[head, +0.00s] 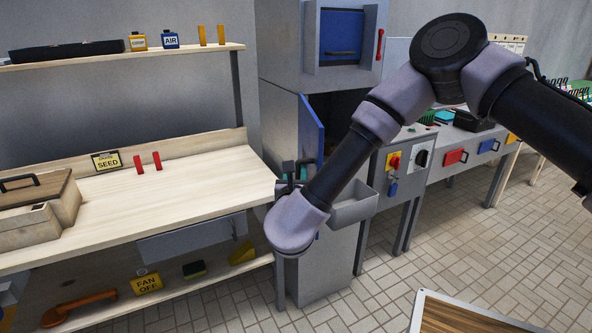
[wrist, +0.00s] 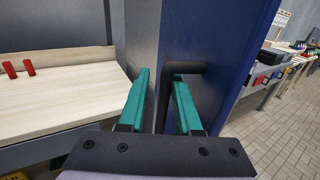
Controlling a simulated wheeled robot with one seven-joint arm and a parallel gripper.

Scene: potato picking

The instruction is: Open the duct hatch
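A blue hatch door (head: 311,132) on the grey cabinet stands ajar in the head view, with a dark opening beside it. I take it to be the duct hatch. In the wrist view its blue face (wrist: 225,55) fills the right middle, with a black bar handle (wrist: 165,98) on it. My gripper (wrist: 162,78) has its teal fingers apart, one on each side of the handle's upright bar. A gap shows on the left of the bar; contact on the right is unclear. In the head view my gripper (head: 300,172) is partly hidden by my wrist.
A wooden workbench (head: 205,180) with red pegs (head: 157,160) stands left of the cabinet. A grey tray (head: 353,208) juts out at the right of my gripper. Another blue panel (head: 341,38) with a red lever (head: 379,45) is above.

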